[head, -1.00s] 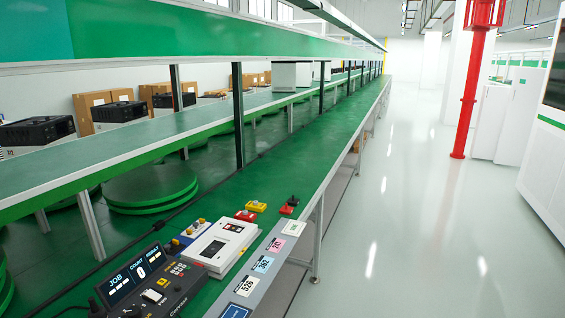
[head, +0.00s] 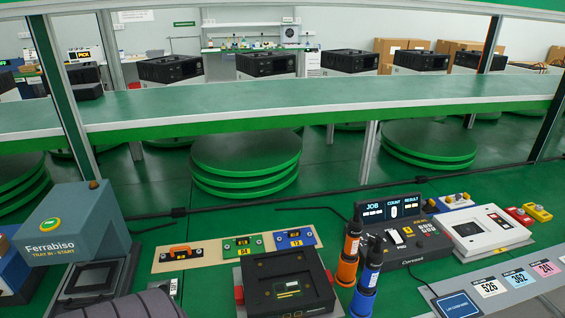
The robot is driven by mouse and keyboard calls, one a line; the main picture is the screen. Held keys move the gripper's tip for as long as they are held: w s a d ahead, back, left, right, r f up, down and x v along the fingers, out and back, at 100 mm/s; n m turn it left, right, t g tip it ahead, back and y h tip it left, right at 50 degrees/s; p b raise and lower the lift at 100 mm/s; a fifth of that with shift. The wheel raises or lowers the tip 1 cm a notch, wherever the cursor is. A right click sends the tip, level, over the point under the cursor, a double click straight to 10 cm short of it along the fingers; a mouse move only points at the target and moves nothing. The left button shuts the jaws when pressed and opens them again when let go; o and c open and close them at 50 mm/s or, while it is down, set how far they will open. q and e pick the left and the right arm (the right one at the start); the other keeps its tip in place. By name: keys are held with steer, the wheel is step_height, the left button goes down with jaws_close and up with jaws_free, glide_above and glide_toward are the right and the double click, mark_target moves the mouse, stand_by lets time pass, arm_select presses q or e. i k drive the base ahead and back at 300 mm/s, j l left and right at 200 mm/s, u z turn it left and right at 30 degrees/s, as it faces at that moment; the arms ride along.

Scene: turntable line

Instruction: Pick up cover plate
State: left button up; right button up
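I cannot tell for certain which thing is the cover plate. A black square fixture (head: 288,283) with a recessed flat face and red side parts stands at the front middle of the green bench. A tan board (head: 215,256) behind it carries an orange-and-black piece (head: 181,252), a green plate (head: 243,246) and a blue plate (head: 295,238), lying in a row.
A blue-grey Ferrabiso machine (head: 72,232) stands at left. Orange (head: 348,255) and blue (head: 367,279) upright tools stand right of the fixture. Beyond are a console with displays (head: 409,247) and a white device (head: 487,231). Posts and an upper shelf (head: 300,106) cross behind.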

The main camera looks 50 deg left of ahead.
mark_target(298, 238)
steer(key=u, duration=1.5)
